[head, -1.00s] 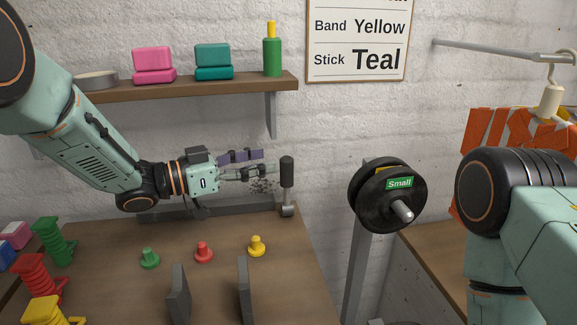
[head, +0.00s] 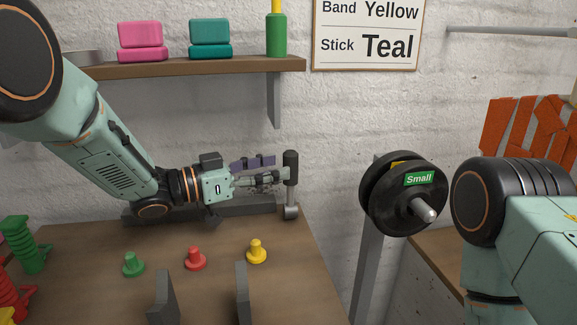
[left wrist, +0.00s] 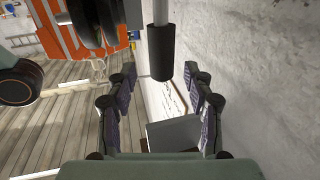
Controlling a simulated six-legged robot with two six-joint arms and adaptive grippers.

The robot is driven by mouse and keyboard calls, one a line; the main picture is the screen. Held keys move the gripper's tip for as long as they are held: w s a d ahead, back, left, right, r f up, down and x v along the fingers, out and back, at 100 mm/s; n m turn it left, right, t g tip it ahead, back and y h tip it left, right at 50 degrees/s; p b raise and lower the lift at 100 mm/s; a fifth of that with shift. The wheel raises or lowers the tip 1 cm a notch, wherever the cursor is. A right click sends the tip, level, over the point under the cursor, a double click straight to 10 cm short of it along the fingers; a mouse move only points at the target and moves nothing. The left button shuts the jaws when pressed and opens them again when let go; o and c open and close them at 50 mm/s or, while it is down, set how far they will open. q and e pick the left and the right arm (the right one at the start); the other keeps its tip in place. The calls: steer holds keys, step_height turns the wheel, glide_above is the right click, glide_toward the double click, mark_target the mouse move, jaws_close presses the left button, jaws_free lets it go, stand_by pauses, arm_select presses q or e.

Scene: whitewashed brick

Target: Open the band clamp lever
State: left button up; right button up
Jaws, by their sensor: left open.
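The band clamp lever (head: 291,165) stands upright at the back right of the wooden bench, with a black grip on a grey metal shaft. My left gripper (head: 280,168) is open, level with the black grip and pointing right at it. In the left wrist view the lever's black grip (left wrist: 161,52) lies in line with the gap between the open purple-padded fingers (left wrist: 160,80), near their tips. I cannot tell whether a finger touches it. My right arm shows at the right; its gripper is out of view.
Green (head: 133,264), red (head: 195,258) and yellow (head: 256,251) pegs stand on the bench (head: 220,285), behind grey upright plates (head: 242,290). A shelf (head: 170,67) runs above the arm. Orange strips (head: 520,130) hang at the far right.

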mark_target(290, 164)
arm_select(q)
steer(key=x, duration=0.3)
steer(key=shift+w+d+f, duration=0.3)
steer(key=shift+f, duration=0.05)
steer(key=shift+w+d, duration=0.15)
steer(key=shift+d, duration=0.1)
steer(key=shift+d+r, duration=0.1)
steer(key=shift+r, duration=0.25)
steer(key=shift+w+d+f, duration=0.15)
steer(key=shift+d+f, duration=0.05)
steer(key=shift+d, duration=0.05)
steer(key=shift+c, duration=0.9)
steer(key=shift+s+a+r, duration=0.15)
steer(key=shift+s+a, duration=0.1)
steer(key=c, duration=0.5)
jaws_close()
